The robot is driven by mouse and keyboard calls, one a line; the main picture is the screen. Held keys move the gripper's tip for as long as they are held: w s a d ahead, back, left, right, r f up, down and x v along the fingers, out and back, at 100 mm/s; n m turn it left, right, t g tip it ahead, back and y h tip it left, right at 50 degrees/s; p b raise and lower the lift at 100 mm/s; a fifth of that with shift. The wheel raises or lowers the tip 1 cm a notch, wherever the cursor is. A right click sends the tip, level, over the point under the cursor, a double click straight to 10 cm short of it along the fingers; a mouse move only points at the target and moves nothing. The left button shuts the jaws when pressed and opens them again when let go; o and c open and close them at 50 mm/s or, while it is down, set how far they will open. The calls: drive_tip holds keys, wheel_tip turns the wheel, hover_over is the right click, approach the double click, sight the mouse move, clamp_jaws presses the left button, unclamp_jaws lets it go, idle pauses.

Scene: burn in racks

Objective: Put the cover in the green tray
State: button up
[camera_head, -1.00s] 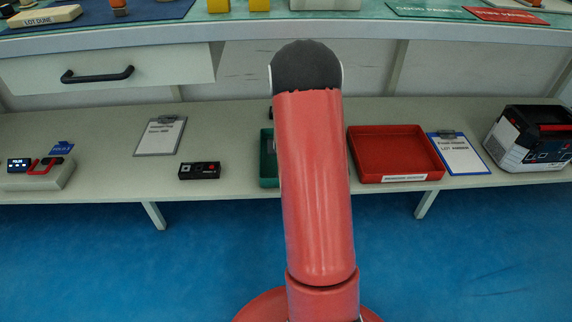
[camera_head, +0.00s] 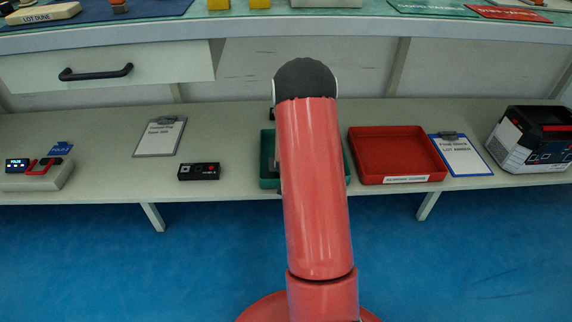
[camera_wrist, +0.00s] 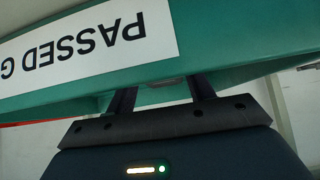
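The green tray (camera_head: 268,160) sits on the lower shelf, mostly hidden behind my arm in the head view. In the wrist view its green wall (camera_wrist: 240,70) fills the upper part, with a white label reading "PASSED G" upside down. My gripper (camera_wrist: 163,92) is right at this wall, its two dark fingers apart and their tips hidden by the tray. A small grey sliver (camera_wrist: 172,83) shows between the fingers at the tray's edge; I cannot tell what it is. I cannot make out the cover in either view.
A red tray (camera_head: 395,152) stands right of the green one, then a clipboard (camera_head: 462,157) and a boxy case (camera_head: 530,140). To the left are a small black device (camera_head: 199,171), another clipboard (camera_head: 160,138) and a grey unit (camera_head: 38,175). The worktop edge (camera_head: 230,40) overhangs above.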

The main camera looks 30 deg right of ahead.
drive_tip(key=o, duration=0.4)
